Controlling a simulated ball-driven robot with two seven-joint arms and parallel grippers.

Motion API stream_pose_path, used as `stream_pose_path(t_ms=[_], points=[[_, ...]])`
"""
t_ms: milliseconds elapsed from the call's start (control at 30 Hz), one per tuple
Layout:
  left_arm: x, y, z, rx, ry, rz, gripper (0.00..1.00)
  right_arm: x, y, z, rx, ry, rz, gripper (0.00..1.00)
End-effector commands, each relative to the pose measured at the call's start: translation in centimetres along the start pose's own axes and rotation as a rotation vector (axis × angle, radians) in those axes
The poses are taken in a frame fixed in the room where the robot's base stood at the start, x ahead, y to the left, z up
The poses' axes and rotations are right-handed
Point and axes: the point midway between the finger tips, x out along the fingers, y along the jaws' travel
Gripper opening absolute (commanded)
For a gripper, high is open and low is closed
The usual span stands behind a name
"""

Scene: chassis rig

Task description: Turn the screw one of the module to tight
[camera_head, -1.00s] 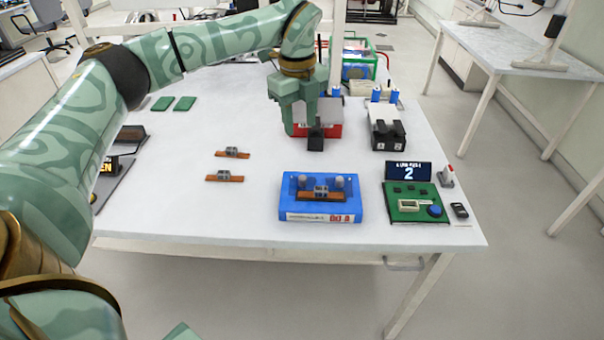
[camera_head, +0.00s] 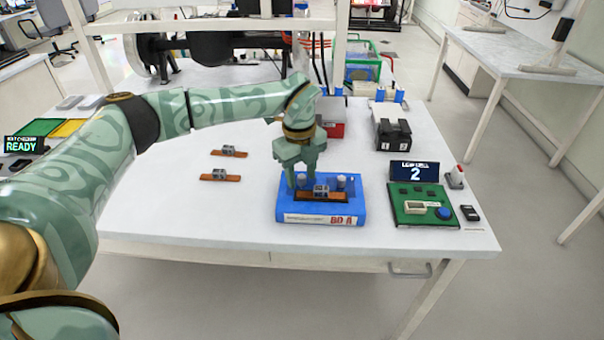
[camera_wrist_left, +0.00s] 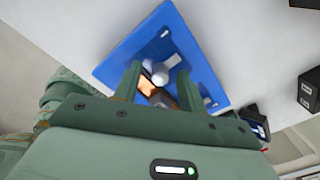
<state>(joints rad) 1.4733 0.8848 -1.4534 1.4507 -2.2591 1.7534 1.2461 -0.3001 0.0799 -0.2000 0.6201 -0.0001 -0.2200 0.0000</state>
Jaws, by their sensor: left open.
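The module (camera_head: 321,192), a grey block on an orange-brown strip, sits in a blue fixture (camera_head: 290,212) labelled "BD A" near the table's front edge. Two grey knob-like screws stand behind it, a left one (camera_head: 301,180) and a right one (camera_head: 342,181). My left gripper (camera_head: 301,173) is open and points down over the fixture's left side, at the left screw. In the left wrist view a pale round screw head (camera_wrist_left: 160,76) shows between the two spread fingers (camera_wrist_left: 158,72); I cannot tell whether they touch it. Part of the module is hidden there by a finger. My right gripper is not in view.
Two similar modules (camera_head: 220,175) lie left on the white table. A green board (camera_head: 424,207) with a blue button and a display reading "2" (camera_head: 414,173) stands right of the fixture.

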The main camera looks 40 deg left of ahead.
Motion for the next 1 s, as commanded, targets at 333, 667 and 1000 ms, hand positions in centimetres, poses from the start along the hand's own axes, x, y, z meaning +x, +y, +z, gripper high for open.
stream_pose_path(t_ms=[333,667,1000], points=[[-0.1,0.0,0.0,0.0,0.0,0.0,0.0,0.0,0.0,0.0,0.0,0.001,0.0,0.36],[-0.2,0.0,-0.1,0.026,0.001,0.0,0.0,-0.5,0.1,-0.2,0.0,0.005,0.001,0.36],[-0.7,0.0,-0.1,0.225,0.008,-0.001,0.0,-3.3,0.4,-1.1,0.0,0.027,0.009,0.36]])
